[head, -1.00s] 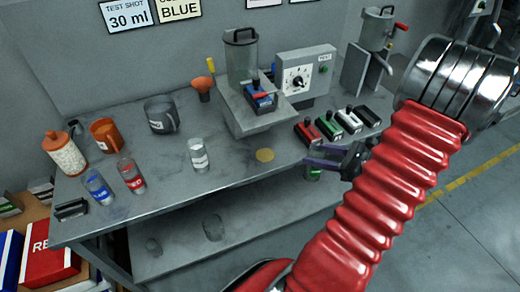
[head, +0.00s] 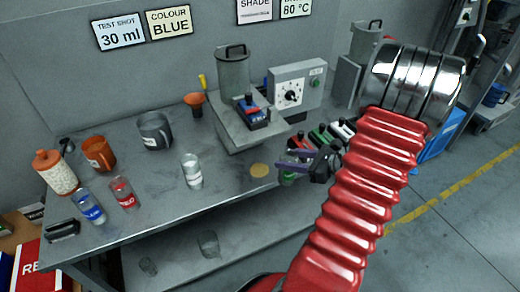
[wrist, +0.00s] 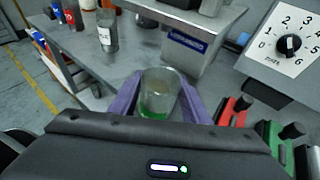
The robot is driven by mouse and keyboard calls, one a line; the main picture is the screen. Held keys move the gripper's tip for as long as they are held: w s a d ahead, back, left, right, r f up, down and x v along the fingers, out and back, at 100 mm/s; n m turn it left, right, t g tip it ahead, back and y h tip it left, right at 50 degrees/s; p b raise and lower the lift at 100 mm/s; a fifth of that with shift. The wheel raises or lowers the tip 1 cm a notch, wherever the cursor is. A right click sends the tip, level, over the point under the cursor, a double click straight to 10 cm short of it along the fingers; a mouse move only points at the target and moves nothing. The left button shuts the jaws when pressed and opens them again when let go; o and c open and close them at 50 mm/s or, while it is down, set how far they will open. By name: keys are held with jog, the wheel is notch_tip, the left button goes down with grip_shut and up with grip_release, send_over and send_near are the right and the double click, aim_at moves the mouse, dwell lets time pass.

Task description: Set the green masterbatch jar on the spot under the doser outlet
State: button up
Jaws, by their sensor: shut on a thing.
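My gripper (head: 303,164) has purple fingers and is shut on the green masterbatch jar (head: 289,176), a clear jar with green at its bottom. In the wrist view the jar (wrist: 157,95) stands roughly upright between the purple fingers. The doser (head: 236,118) stands at the back of the bench, with a blue and red block at its front. A round tan spot (head: 259,170) lies on the bench top in front of it. The jar is to the right of the spot, apart from it; its height over the bench is hard to tell.
A clear jar with a white label (head: 192,171) stands left of the spot. Blue (head: 89,206) and red (head: 124,192) labelled jars, an orange mug (head: 98,154) and a grey jug (head: 154,131) stand further left. A dial box (head: 297,90) and coloured slides (head: 321,137) are behind my gripper.

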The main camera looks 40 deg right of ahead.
jog(key=w+a, duration=0.2)
jog(key=w, duration=0.4)
jog(key=shift+w, duration=0.2)
jog(key=shift+w, duration=0.1)
jog(key=x, duration=0.4)
jog(key=shift+w+r, duration=0.15)
jog(key=shift+r, duration=0.25)
jog(key=o, duration=1.5)
jog(key=v, duration=1.2)
